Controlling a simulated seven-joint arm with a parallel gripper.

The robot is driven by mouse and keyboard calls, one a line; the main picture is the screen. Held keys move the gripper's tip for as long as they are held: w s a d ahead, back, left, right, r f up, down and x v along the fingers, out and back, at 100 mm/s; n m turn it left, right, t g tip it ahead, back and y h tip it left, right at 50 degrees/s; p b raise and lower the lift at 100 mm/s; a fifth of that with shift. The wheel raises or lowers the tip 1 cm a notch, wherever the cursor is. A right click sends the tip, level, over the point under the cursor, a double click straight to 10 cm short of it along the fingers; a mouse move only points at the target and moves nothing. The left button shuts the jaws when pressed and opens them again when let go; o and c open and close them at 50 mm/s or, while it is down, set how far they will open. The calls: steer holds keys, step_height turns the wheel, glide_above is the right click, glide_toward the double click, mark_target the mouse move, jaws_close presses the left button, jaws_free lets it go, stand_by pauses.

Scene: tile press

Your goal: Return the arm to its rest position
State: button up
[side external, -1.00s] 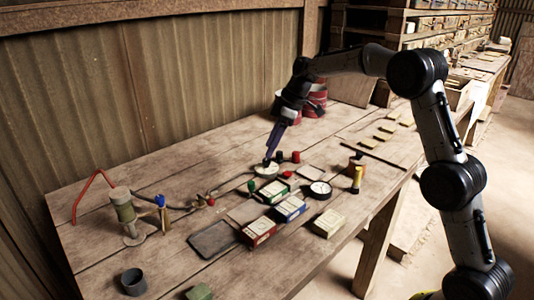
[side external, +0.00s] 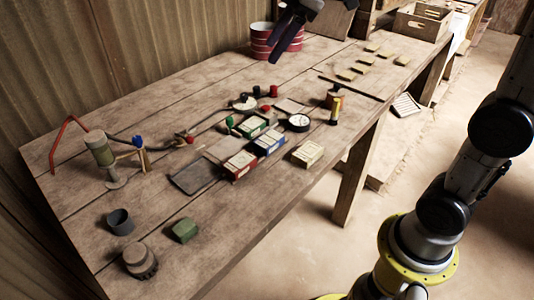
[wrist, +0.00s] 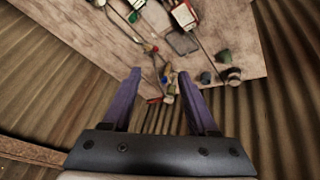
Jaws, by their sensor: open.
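My gripper (side external: 285,42) is at the top of the side external view, raised above the table and apart from everything on it. Its two purple fingers stand wide apart in the wrist view (wrist: 160,88), with nothing between them but distant background. Part of my arm runs out of the side view at the top, so its full pose is hidden. The wooden table (side external: 250,215) lies below with its objects.
Red tins (side external: 262,40) stand near the corrugated wall (side external: 150,50). Air around the gripper looks clear.

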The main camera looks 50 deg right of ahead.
steer(key=s+f+m+h, duration=0.1)
steer(key=s+f+m, duration=0.3)
steer(key=s, duration=0.7)
steer(key=s+d+f+m+h, duration=0.1)
steer(key=s+f+m, duration=0.4)
steer(key=s, duration=0.7)
step_height(320, 180, down, 3)
steer(key=shift+r, duration=0.15)
steer(key=shift+s, duration=0.1)
